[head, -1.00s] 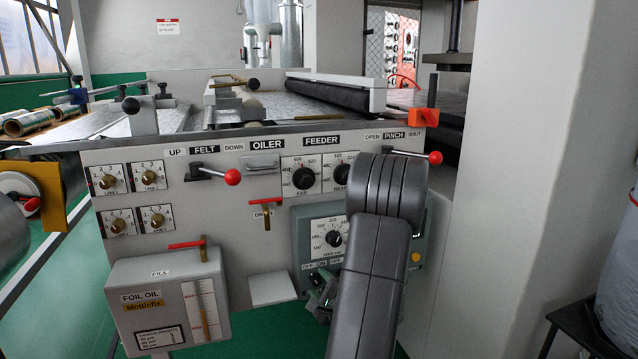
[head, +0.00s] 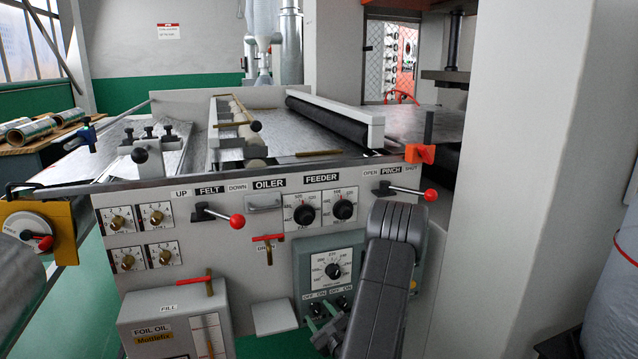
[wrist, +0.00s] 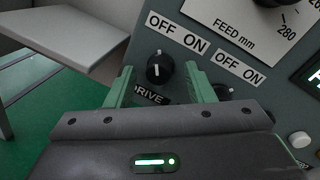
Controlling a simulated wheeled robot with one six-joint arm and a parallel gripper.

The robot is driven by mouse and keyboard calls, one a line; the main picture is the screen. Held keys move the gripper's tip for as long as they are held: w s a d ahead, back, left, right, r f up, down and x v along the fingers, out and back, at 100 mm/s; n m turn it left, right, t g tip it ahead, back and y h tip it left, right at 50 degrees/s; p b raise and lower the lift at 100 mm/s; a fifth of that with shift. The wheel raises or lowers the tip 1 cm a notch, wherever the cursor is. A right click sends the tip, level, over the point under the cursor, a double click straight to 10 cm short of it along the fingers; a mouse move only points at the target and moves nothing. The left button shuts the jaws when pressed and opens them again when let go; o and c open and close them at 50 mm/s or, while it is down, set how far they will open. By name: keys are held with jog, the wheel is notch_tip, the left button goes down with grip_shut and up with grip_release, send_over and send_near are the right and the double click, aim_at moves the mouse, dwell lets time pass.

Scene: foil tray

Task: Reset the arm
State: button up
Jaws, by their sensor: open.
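My gripper (wrist: 160,85) is open, its two green fingers apart in the wrist view. A black rotary switch (wrist: 160,68) marked OFF ON, above a DRIVE label, shows between and beyond the fingers. I cannot tell whether the fingers touch it. A second switch, beside another OFF ON label (wrist: 238,72), is partly hidden by the right finger. In the head view my gripper (head: 322,325) is low in front of the grey-green control box (head: 302,255), below its feed dial (head: 333,271). My dark arm covers the right part of that box.
A small grey shelf (head: 275,317) juts out left of my gripper; it shows large in the wrist view (wrist: 75,38). The foil oil tank (head: 150,338) stands further left. Red-knobbed levers for felt (head: 237,221) and pinch (head: 430,194) stick out above. A wide pillar (head: 530,180) stands right.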

jog(key=shift+r+m+p, duration=0.15)
jog(key=shift+m+p, duration=0.85)
jog(key=shift+p, duration=0.2)
jog(key=v, duration=0.3)
jog(key=shift+d+f+b, duration=0.1)
jog(key=shift+f+b, duration=0.2)
jog(key=shift+b, duration=0.05)
jog(key=shift+s+d, duration=0.1)
jog(key=shift+s, duration=0.3)
jog(key=shift+r, duration=0.15)
